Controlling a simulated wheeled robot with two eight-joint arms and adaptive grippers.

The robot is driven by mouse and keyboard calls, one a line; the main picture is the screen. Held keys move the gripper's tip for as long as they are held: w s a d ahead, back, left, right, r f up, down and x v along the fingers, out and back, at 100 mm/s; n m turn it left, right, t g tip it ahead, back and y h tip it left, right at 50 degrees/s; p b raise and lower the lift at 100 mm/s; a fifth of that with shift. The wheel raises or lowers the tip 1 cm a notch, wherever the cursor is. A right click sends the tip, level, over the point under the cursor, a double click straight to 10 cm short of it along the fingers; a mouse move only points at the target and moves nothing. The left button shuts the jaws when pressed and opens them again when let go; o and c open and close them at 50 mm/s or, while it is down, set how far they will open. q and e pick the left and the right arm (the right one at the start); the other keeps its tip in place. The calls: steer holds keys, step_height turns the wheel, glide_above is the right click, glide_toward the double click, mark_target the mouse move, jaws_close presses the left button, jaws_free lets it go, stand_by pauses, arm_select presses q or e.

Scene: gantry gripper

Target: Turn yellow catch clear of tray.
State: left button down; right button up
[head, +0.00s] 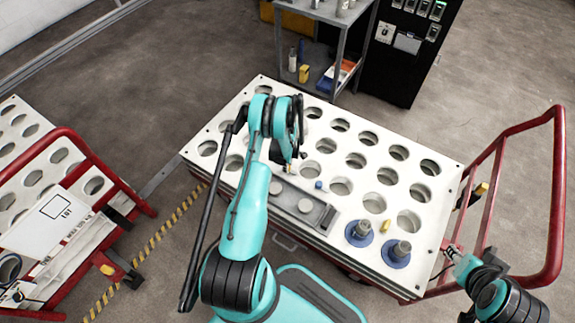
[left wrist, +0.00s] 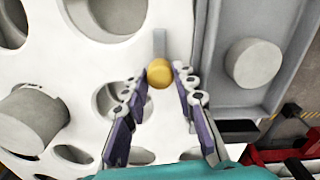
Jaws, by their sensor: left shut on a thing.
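The yellow catch (left wrist: 160,73) shows as a round yellow knob with a short grey bar beyond it in the left wrist view. It lies on the white perforated plate beside the grey tray (left wrist: 208,70). My left gripper (left wrist: 162,76) is shut on the knob, with one finger on each side. In the head view my left gripper (head: 290,166) is at the left end of the grey tray (head: 322,214), and the arm largely hides the catch there. My right gripper (head: 453,254) is by the cart's right corner; its fingers are too small to read.
Two blue-flanged grey parts (head: 397,252) stand on the plate at the right, near a small yellow piece (head: 386,226). A red cart handle (head: 556,200) rises at the right. Another red cart (head: 75,150) stands left. A grey shelf (head: 340,25) is behind.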

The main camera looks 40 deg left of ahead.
stand_by(0.4)
arm_select(q)
steer(key=c, duration=1.2)
jaws_free()
step_height(320, 180, up, 12)
